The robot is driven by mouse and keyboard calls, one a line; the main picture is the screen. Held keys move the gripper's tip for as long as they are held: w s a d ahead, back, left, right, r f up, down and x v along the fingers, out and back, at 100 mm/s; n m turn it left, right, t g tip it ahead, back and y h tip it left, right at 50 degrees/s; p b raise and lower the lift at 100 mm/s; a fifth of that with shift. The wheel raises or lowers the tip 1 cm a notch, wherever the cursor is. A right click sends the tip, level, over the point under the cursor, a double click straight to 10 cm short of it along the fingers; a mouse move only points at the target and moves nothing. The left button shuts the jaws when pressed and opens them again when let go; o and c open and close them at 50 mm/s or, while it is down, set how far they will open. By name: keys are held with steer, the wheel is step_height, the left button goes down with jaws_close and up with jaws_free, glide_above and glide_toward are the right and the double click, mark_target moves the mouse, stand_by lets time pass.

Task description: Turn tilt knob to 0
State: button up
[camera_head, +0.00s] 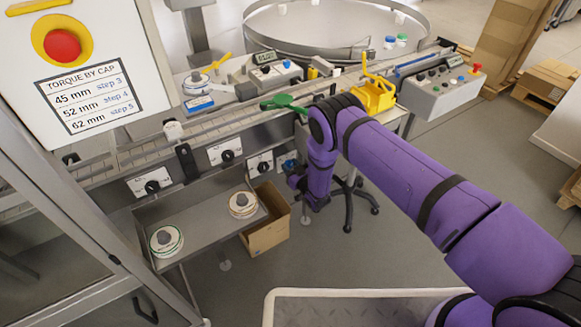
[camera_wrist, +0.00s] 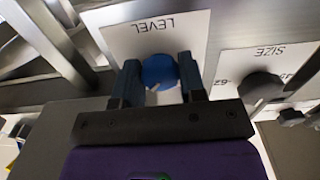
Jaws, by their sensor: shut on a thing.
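A round blue knob (camera_wrist: 159,70) sits on a white plate (camera_wrist: 118,37) marked LEVEL, which reads upside down in the wrist view. My gripper (camera_wrist: 160,82) has one finger on each side of this knob and is shut on it. A pale pointer mark shows low on the knob, between the fingers; no scale is readable around it. I see no label reading "tilt". In the head view the blue knob (camera_head: 288,165) is on the conveyor's front side, and my gripper (camera_head: 296,181) is at it, mostly hidden by my arm.
A dark knob (camera_wrist: 262,86) on a plate marked SIZE is close beside the fingers in the wrist view. More dark knobs (camera_head: 227,155) line the conveyor front. A shelf (camera_head: 195,222) with two round stacks and a cardboard box (camera_head: 268,222) stand below.

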steer(key=n, duration=0.4)
steer(key=shift+d+n, duration=0.1)
steer(key=shift+n, duration=1.9)
steer(key=o, duration=0.9)
